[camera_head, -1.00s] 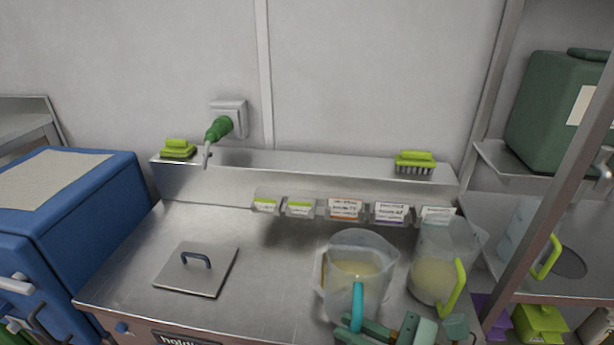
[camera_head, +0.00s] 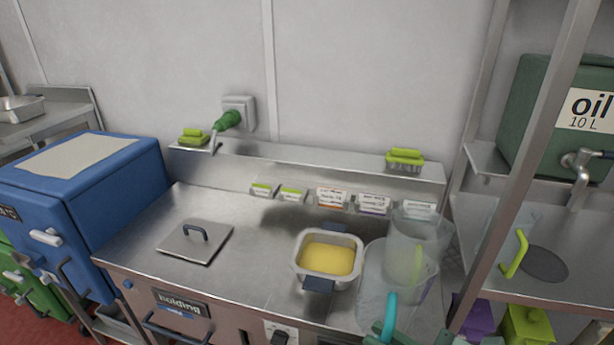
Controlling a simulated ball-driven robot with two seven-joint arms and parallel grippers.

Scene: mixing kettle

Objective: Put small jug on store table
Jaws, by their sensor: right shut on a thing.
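A clear jug with a teal handle (camera_head: 372,285) is at the front right of the steel counter (camera_head: 262,225), in the head view. My right gripper (camera_head: 392,335) is at the bottom edge, shut on this jug by its handle; its fingers are mostly cut off. A second clear jug with a lime handle (camera_head: 432,235) is just behind it, and the two overlap in view. I cannot tell which jug is the small one. No table is labelled as the store table. My left gripper is not in view.
A pan of yellow liquid (camera_head: 328,240) is left of the held jug. A square lid (camera_head: 180,243) lies on the counter. Another lime-handled jug (camera_head: 490,225) and an oil tank (camera_head: 540,95) are on the right rack, behind its post (camera_head: 530,95). A blue box (camera_head: 120,195) stands left.

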